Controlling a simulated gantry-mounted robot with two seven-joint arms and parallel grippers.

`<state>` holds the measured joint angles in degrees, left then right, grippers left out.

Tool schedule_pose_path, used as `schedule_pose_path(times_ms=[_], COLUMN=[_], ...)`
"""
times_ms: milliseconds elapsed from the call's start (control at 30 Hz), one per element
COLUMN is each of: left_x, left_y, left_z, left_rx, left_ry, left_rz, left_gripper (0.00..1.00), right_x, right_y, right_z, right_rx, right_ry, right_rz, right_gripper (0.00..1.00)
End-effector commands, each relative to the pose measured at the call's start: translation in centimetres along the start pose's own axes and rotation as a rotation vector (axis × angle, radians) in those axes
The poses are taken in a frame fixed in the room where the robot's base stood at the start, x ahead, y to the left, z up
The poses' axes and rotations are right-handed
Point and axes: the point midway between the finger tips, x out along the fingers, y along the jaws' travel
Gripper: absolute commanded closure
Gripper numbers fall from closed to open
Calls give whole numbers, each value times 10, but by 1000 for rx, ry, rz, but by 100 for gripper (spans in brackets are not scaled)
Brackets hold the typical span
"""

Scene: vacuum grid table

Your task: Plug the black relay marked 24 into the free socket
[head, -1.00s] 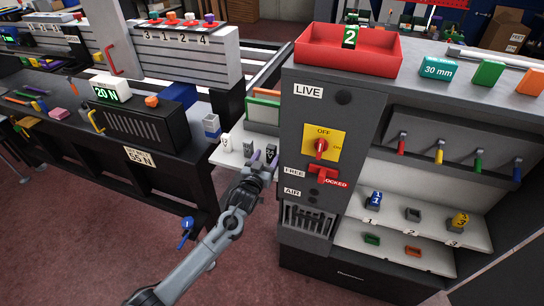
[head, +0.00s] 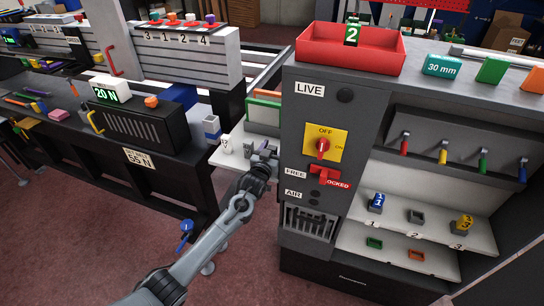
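My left gripper (head: 263,150) reaches in from below over the small white side shelf (head: 232,161) left of the cabinet. It covers the spot where the black relay marked 24 stood, so the relay is hidden and I cannot tell whether the fingers are around it. A white relay (head: 226,144) stands on the shelf to the left of the gripper. In the cabinet, position 2 has an empty grey socket (head: 415,217). A blue relay (head: 376,203) sits at position 1 and a yellow relay (head: 463,224) at position 3. My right gripper is not in view.
The cabinet front has a yellow plate with a red OFF/ON switch (head: 323,146) and a red LOCKED lever (head: 325,176). Green (head: 374,242) and orange (head: 416,254) pieces lie on the lower ledge. Coloured levers (head: 444,152) hang above the sockets. A red tray (head: 346,48) tops the cabinet.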

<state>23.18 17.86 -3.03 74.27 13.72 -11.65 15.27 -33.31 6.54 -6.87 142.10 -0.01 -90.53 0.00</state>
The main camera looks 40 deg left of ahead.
Motion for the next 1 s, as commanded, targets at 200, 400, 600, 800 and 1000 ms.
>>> schedule_pose_path(times_ms=[200,400,600,800,1000], left_x=[0,0,0,0,0], left_y=[0,0,0,-3,-4], left_z=[0,0,0,-7,-25], left_rx=[0,0,0,-1,-1], left_ry=[0,0,0,1,2], left_rz=[0,0,0,0,0], left_gripper=[68,93,93,93,93], right_x=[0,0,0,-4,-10], right_y=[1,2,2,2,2], right_z=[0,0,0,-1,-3], right_rx=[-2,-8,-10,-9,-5], right_ry=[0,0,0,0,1], right_rz=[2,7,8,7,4], right_gripper=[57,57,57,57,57])
